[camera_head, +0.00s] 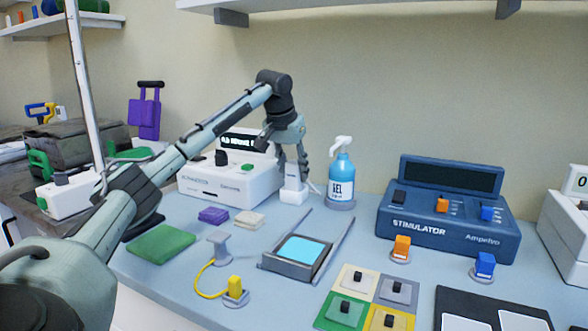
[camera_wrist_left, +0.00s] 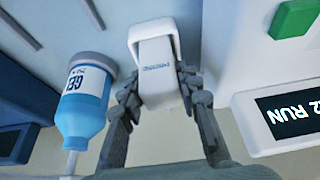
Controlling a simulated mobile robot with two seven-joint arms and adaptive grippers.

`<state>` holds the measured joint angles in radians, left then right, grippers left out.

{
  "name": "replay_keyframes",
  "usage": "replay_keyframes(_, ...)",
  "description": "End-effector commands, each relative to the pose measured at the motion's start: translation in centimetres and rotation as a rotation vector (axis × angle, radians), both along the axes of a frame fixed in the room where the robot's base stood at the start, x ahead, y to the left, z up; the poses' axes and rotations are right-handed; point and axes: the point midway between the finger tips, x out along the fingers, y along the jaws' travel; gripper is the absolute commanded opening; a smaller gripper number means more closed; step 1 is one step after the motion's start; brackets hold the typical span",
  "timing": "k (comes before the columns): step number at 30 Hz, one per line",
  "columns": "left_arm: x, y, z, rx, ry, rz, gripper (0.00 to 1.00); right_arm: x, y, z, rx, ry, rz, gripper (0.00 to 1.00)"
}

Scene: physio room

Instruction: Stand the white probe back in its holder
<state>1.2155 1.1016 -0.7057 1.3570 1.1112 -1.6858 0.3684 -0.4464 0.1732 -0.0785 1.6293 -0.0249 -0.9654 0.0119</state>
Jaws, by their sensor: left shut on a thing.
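The white probe (camera_wrist_left: 156,72) is upright between the fingers of my left gripper (camera_head: 291,158), which is shut on it. In the left wrist view the gripper's fingertips (camera_wrist_left: 155,88) press on both sides of the probe. The white holder (camera_head: 293,196) stands on the table beside the white ultrasound unit (camera_head: 220,182). The probe's lower end meets the holder's opening, with the holder's rim (camera_wrist_left: 150,22) around it in the wrist view. How deep it sits is hidden. My right gripper is not in view.
A blue gel bottle (camera_head: 341,178) stands close to the right of the holder, and also shows in the wrist view (camera_wrist_left: 82,100). A blue stimulator (camera_head: 447,225) is further right. A grey tray with a cyan pad (camera_head: 302,250) lies in front. Electrode pads lie on the front table.

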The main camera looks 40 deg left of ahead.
Motion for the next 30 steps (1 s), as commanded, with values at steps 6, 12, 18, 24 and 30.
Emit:
replay_keyframes(6,0.00,0.01,0.09,0.001,-0.002,0.000,0.00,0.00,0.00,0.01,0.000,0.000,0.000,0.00)
replay_keyframes(12,0.00,0.00,0.10,0.000,-0.001,0.000,0.39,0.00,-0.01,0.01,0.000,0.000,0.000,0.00)
replay_keyframes(18,0.00,0.00,0.08,0.000,-0.001,0.000,0.56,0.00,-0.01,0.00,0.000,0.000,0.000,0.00)
replay_keyframes(24,-0.02,-0.01,-0.01,0.000,0.001,0.000,0.62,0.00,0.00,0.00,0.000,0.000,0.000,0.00)
replay_keyframes(30,-0.01,-0.01,0.01,0.000,0.001,0.000,0.77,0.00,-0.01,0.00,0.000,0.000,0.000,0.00)
